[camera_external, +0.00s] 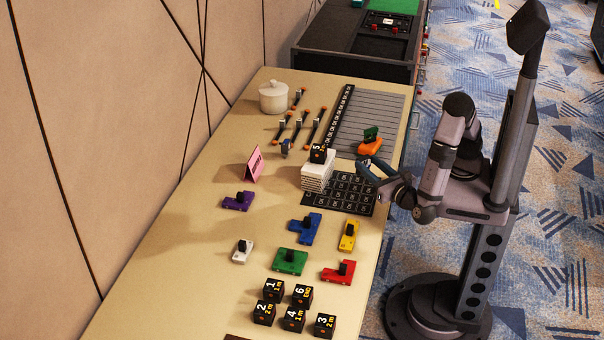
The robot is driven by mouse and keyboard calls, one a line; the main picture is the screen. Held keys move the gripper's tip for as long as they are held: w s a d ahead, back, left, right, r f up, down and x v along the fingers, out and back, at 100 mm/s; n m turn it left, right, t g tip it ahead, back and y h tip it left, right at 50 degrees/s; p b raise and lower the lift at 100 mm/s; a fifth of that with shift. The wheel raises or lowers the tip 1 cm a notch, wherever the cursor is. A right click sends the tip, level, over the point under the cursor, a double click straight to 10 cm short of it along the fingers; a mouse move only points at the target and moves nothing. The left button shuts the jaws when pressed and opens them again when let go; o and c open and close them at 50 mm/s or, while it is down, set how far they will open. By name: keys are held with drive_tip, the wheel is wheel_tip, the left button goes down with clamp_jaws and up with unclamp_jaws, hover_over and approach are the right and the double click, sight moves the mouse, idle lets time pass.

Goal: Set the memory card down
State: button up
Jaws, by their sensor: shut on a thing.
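My gripper (367,168), with blue-grey fingers, is over the right side of the table, at the upper right edge of a black grid of square tiles (320,201) with pale marks. It is shut on the memory card, which is too small and too covered by the fingers to make out. A white stack (316,177) stands just left of my gripper, with a black numbered cube (318,153) on top. I cannot tell how high the gripper is above the grid.
An orange piece with a green block (370,142) stands just behind my gripper. Coloured blocks with black knobs, including a blue one (304,231) and a yellow one (349,238), lie nearer. A pink sign (255,165) stands left. The table's left side (165,245) is clear.

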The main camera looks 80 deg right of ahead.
drive_tip(key=shift+h, duration=0.3)
drive_tip(key=shift+s+d+f+b, duration=0.1)
drive_tip(key=shift+f+b, duration=0.15)
drive_tip(key=shift+f, duration=1.2)
drive_tip(key=shift+s+d+f+b, duration=0.15)
drive_tip(key=shift+f+b, duration=0.15)
drive_tip(key=shift+f, duration=1.15)
drive_tip(key=shift+s+d+f+b, duration=0.1)
drive_tip(key=shift+f+b, duration=0.15)
drive_tip(key=shift+f, duration=1.2)
drive_tip(key=shift+f, duration=0.1)
drive_tip(key=o, duration=1)
drive_tip(key=shift+a, duration=0.1)
drive_tip(key=v, duration=1.2)
drive_tip(key=shift+w+r+b, duration=0.1)
drive_tip(key=shift+r+b, duration=0.2)
drive_tip(key=shift+b, duration=0.1)
